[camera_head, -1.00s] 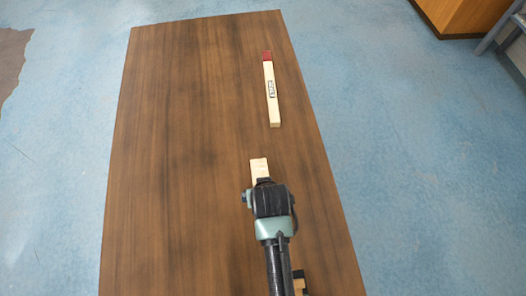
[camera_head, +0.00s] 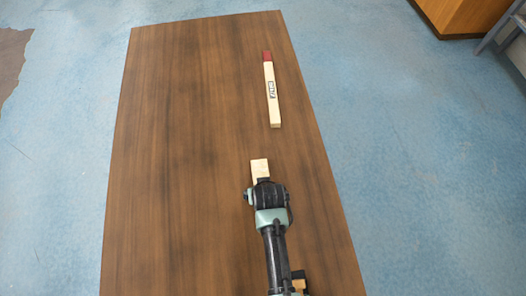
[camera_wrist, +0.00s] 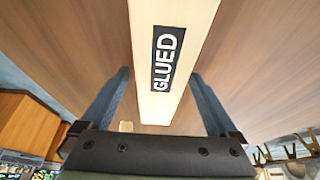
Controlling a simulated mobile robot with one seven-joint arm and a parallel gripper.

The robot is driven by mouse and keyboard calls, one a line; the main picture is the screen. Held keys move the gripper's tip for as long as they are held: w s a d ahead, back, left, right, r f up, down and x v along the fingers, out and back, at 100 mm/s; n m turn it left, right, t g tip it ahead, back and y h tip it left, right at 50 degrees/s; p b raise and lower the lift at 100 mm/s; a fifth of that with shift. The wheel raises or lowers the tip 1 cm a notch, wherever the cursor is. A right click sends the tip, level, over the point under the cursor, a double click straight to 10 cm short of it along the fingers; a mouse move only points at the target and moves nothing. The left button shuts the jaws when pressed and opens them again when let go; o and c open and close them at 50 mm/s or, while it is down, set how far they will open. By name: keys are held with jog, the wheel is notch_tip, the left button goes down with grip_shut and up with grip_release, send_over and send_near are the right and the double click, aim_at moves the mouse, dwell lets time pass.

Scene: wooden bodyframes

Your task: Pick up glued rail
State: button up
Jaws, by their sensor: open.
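A pale wooden rail marked GLUED runs down the middle of the wrist view (camera_wrist: 182,30). In the head view only its far end (camera_head: 260,166) shows beyond my gripper (camera_head: 262,182); the rest is hidden under my arm. In the wrist view my gripper (camera_wrist: 160,74) is open, with one finger on each side of the rail. Whether the fingers touch it I cannot tell. A second pale rail (camera_head: 271,105) with a red far end and a dark label lies farther up the table, apart from my gripper; its label is too small to read.
The rails are on a long brown wooden table (camera_head: 190,130) with free room on its left side. A small pale piece (camera_head: 299,284) shows beside my arm at the lower right. A wooden cabinet (camera_head: 470,15) stands on the blue floor beyond the table.

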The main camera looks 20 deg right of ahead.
grip_shut()
dwell(0.3)
jog(key=shift+r, duration=0.1)
